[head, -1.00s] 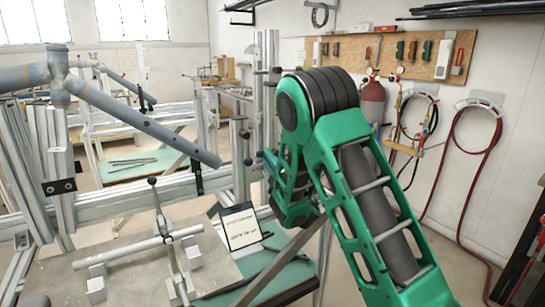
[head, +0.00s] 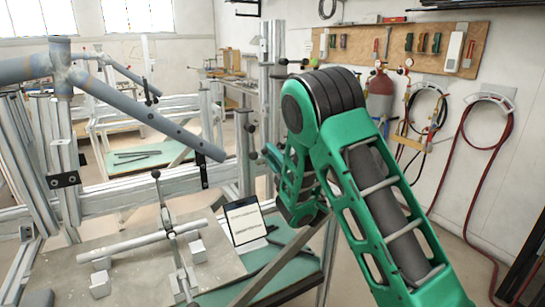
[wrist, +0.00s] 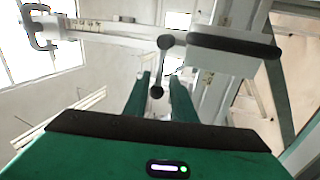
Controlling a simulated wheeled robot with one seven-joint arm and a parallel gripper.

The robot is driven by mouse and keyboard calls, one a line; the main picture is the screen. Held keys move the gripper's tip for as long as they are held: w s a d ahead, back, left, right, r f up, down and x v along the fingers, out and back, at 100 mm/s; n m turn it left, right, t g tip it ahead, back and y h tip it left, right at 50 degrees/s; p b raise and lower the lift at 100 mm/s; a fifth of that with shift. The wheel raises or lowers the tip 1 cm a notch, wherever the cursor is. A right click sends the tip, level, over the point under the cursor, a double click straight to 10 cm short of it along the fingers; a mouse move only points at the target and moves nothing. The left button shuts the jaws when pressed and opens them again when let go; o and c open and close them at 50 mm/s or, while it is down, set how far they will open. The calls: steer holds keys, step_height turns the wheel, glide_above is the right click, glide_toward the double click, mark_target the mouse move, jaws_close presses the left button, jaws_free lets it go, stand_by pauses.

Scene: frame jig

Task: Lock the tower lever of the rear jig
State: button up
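In the wrist view a dark lever (wrist: 161,66) with a round knob at each end stands out in front of the metal frame. My gripper (wrist: 160,77) has two green fingers, apart, with a gap between them. The lever's lower knob appears in that gap; I cannot tell if a finger touches it. In the head view a short aluminium tower (head: 243,170) with dark knobs stands just left of my green arm. My fingers are mostly hidden there behind the arm's links.
A bicycle frame tube (head: 150,115) runs above the jig at the left. A nearer fixture plate (head: 70,275) carries a clamped bar. A small sign (head: 245,221) stands by it. A tool board (head: 400,47) and hoses hang on the right wall.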

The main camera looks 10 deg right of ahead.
steer(key=shift+d, duration=0.1)
steer(key=v, duration=1)
steer(key=shift+s+f, duration=0.15)
steer(key=shift+s, duration=0.2)
steer(key=shift+d, duration=0.15)
